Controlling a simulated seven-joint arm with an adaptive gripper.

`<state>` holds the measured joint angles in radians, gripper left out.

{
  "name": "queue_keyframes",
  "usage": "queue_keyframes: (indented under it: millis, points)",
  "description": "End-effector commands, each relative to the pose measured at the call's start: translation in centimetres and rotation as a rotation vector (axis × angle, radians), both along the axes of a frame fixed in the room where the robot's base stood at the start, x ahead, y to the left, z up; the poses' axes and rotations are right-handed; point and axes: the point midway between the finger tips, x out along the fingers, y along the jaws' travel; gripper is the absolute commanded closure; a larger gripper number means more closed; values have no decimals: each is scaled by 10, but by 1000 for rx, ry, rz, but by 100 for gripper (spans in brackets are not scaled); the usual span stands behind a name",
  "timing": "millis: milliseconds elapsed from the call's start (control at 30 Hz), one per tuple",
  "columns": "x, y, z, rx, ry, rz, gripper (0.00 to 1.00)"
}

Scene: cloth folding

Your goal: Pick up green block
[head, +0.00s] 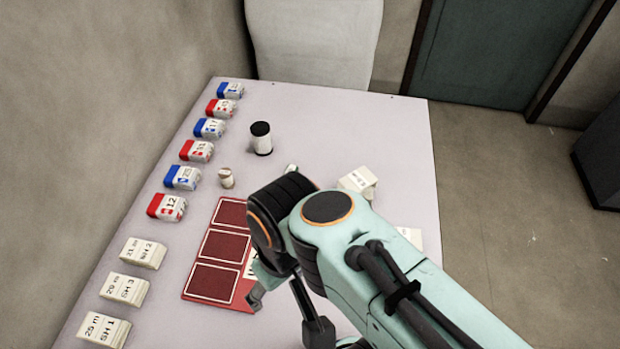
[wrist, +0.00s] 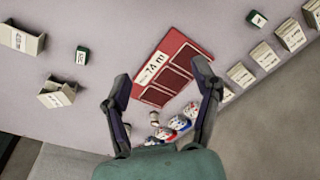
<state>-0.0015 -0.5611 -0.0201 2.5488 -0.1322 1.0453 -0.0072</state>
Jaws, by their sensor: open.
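In the wrist view a small dark green block (wrist: 82,55) with a white label sits on the table left of the red board. A second dark green block (wrist: 256,18) with a white mark lies at the upper right.
The red board (head: 227,245) has dark red panels. Red and blue boxes (head: 182,177) and white labelled blocks (head: 124,289) line the table's left side. A black-topped white cylinder (head: 261,138) stands farther back. The table's far right (head: 370,125) is clear.

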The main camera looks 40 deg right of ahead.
Motion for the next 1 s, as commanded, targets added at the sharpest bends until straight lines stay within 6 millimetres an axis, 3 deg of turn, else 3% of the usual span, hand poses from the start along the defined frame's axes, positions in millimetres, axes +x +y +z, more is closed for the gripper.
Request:
queue_keyframes:
  millis: [100,233,367,433,533,633,800,1000]
  points:
    - [54,-5,14,17,-168,-41,37]
    - [108,-33,6,15,-228,-156,37]
    - [148,-80,-23,-9,-226,-296,37]
    - [161,-113,-50,-28,-195,-384,37]
    - [160,-158,-96,-50,-118,-502,37]
    - [140,-188,-138,-53,-9,-594,37]
    - [106,-205,-179,-39,118,-683,37]
    - [99,-209,-202,-34,133,-704,37]
